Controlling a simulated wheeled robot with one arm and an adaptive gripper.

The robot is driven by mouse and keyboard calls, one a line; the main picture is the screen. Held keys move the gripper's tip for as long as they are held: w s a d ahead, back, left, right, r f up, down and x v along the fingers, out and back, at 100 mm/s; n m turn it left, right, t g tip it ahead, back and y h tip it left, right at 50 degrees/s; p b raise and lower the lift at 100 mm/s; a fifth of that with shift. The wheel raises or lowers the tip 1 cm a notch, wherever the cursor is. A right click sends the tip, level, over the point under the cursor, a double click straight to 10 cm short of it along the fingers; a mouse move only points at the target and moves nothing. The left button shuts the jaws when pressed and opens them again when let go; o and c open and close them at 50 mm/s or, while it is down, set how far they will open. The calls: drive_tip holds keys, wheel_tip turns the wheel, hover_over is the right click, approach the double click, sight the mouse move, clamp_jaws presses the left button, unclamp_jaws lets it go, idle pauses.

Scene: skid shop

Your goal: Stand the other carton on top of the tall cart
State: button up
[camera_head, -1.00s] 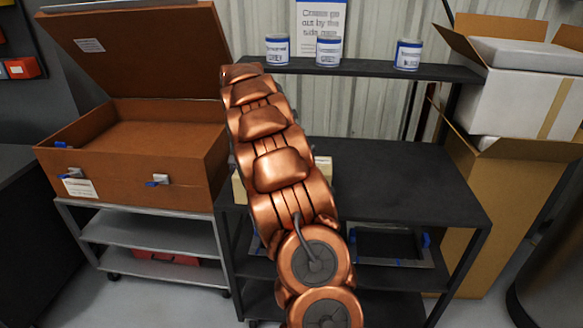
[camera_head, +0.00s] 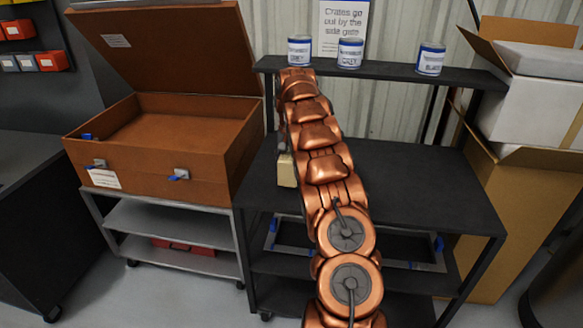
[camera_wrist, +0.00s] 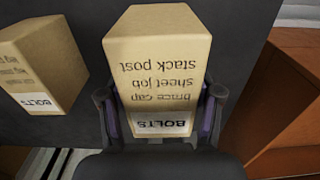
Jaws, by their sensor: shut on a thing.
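My gripper (camera_wrist: 161,105) has its fingers on both sides of a tan carton (camera_wrist: 158,55) labelled BOLTS, whose printing appears upside down in the wrist view. A second tan carton (camera_wrist: 40,65), also labelled BOLTS, stands apart to its left there. In the head view a carton (camera_head: 287,170) shows partly at the left of my arm, over the black cart (camera_head: 400,190); it looks like the held one. My arm hides the other carton and most of my gripper. I cannot tell whether the held carton touches the cart top.
An open brown case (camera_head: 150,150) sits on a lower grey cart (camera_head: 160,225) at the left. Large cardboard boxes (camera_head: 510,210) stand at the right. The cart top right of my arm is clear.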

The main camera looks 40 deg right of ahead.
drive_tip(key=shift+d, duration=0.3)
drive_tip(key=shift+d, duration=0.15)
wheel_tip(320, 180, down, 2)
drive_tip(key=shift+f+p, duration=0.1)
drive_tip(key=shift+p, duration=0.55)
drive_tip(key=shift+f, duration=0.7)
drive_tip(key=shift+f, duration=0.1)
drive_tip(key=o, duration=1.6)
drive_tip(key=shift+c, duration=0.2)
wheel_tip(320, 180, up, 7)
drive_tip(key=shift+r+b, duration=0.1)
drive_tip(key=shift+b, duration=0.75)
drive_tip(key=shift+r+p, duration=1.55)
drive_tip(key=shift+r, duration=0.95)
